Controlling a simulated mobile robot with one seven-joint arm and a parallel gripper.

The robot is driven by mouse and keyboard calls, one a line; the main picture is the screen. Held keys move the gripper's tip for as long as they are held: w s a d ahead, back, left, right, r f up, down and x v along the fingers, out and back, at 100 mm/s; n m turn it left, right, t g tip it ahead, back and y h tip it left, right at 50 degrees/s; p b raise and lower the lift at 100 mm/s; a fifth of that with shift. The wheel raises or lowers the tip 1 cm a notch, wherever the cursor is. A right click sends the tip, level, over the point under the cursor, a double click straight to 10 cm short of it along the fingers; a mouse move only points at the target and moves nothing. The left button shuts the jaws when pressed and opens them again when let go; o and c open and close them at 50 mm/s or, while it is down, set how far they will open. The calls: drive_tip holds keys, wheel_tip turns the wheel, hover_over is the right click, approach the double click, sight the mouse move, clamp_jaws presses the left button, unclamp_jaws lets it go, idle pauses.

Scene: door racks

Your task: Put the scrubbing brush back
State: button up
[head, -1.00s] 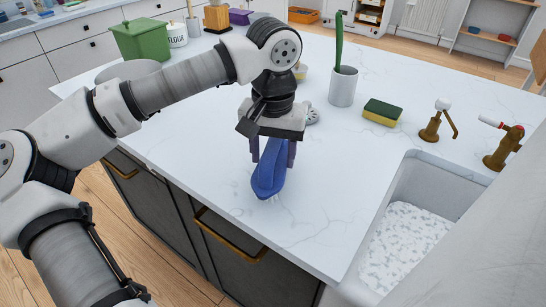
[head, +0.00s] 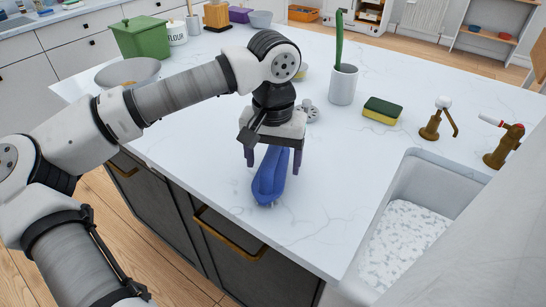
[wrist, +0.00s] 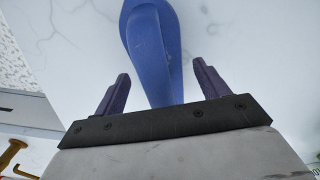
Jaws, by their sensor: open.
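The blue scrubbing brush (head: 270,178) lies on the white marble counter near its front edge. Its upper end in the head view passes under my gripper (head: 267,164). My gripper is open, with one finger on each side of the brush. In the wrist view the brush (wrist: 152,50) runs between the two purple fingers (wrist: 160,88), with a gap on both sides. The brush's bristles are mostly hidden beneath it.
A white cup (head: 343,85) holding a green stem-like item stands behind. A yellow-green sponge (head: 383,110) lies near the brass taps (head: 438,120) and the sink (head: 410,190). A grey bowl (head: 128,73) and a green box (head: 143,37) stand at left. Counter right of the brush is clear.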

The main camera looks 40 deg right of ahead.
wheel_tip(320, 180, up, 12)
drive_tip(key=shift+r+b, duration=0.15)
drive_tip(key=shift+b, duration=0.2)
